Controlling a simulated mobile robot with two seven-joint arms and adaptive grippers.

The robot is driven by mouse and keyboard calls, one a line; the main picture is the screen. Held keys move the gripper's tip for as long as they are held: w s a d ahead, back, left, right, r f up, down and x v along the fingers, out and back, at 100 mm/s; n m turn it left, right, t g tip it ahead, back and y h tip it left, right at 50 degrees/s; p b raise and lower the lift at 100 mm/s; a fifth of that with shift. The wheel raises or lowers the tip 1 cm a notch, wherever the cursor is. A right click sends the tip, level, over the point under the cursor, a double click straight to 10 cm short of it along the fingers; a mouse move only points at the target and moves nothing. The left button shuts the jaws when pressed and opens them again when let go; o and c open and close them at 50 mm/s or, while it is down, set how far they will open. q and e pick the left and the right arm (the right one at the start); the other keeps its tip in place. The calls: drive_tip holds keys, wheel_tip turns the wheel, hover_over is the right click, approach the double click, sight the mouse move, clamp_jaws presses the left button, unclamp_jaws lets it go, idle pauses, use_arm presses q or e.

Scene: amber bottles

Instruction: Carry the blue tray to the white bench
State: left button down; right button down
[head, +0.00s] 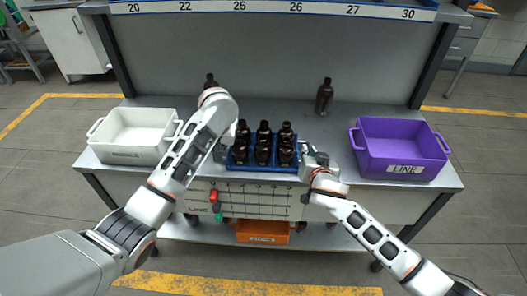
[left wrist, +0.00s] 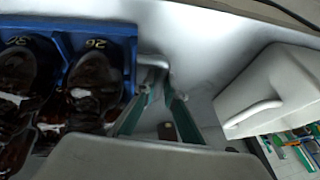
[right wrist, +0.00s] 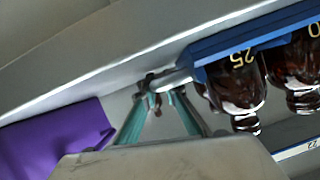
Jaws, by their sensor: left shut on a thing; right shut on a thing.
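The blue tray (head: 262,169) is at the middle of the grey bench (head: 325,130) near its front edge, full of several dark amber bottles (head: 264,142). I cannot tell whether it rests on the bench top or is just above it. My left gripper (head: 219,153) is shut on the metal handle (left wrist: 153,62) at the tray's left end. My right gripper (head: 309,161) is shut on the handle (right wrist: 170,81) at its right end. The tray's blue wall also shows in the left wrist view (left wrist: 118,32) and the right wrist view (right wrist: 215,45).
A white bin (head: 130,137) stands left on the bench, a purple bin (head: 402,150) labelled LINE right. Loose bottles stand behind the tray, one (head: 325,97) right of centre. An orange bin (head: 262,232) is on the lower shelf. A white cabinet (head: 70,42) stands back left.

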use_arm(q)
drive_tip(key=shift+w+r, duration=0.1)
drive_tip(key=shift+r, duration=0.15)
use_arm(e)
drive_tip(key=shift+w+r, duration=0.1)
drive_tip(key=shift+r, duration=0.15)
